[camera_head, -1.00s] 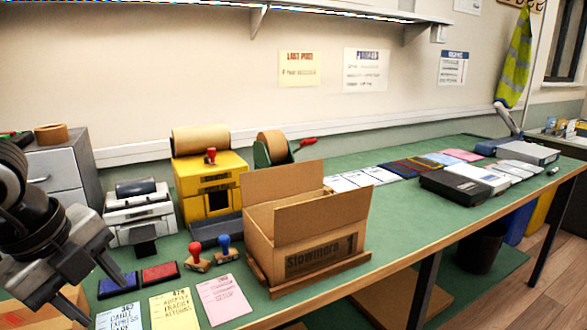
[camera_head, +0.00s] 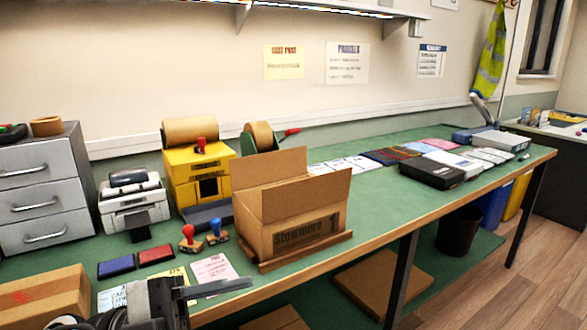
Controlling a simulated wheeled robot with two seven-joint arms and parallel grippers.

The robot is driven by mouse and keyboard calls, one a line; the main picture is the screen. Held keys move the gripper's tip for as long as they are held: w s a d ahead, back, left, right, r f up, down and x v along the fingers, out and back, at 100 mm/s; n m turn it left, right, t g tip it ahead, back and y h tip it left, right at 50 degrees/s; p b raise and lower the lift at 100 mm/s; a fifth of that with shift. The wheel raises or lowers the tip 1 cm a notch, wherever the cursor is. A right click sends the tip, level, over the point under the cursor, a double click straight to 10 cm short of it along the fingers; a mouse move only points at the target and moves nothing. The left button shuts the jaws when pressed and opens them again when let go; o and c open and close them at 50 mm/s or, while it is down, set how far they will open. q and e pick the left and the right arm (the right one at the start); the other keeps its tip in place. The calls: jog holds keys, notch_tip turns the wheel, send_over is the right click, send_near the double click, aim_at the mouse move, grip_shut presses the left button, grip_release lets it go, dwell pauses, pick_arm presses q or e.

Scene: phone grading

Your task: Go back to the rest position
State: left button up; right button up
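My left gripper (camera_head: 185,296) shows at the bottom left of the head view, in front of the table's near edge. It covers part of the yellow card and the pale blue card. Its finger gap is seen edge-on, so I cannot tell whether it is open or shut. My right gripper is not in view.
The green-topped bench (camera_head: 385,205) runs across the view. An open carton (camera_head: 300,228) stands in the middle, with red (camera_head: 189,240) and blue (camera_head: 217,232) stamps beside it. A closed box (camera_head: 40,298) sits at the front left, below grey drawers (camera_head: 42,200).

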pick_arm(q)
jog(key=w+a+f+n+t+y, duration=0.3)
jog(key=f+n+t+y, duration=0.3)
jog(key=n+t, duration=0.3)
jog(key=w+a+f+n+t+y, duration=0.35)
jog(key=f+n+t+y, duration=0.35)
jog(key=n, duration=0.4)
jog(key=s+f+n+g+y, duration=0.2)
jog(key=s+f, duration=0.3)
jog(key=f, duration=0.4)
jog(key=s+f+n+g+y, duration=0.2)
jog(key=s+f+g, duration=0.3)
jog(key=f, duration=0.5)
jog(key=shift+s+a, duration=0.45)
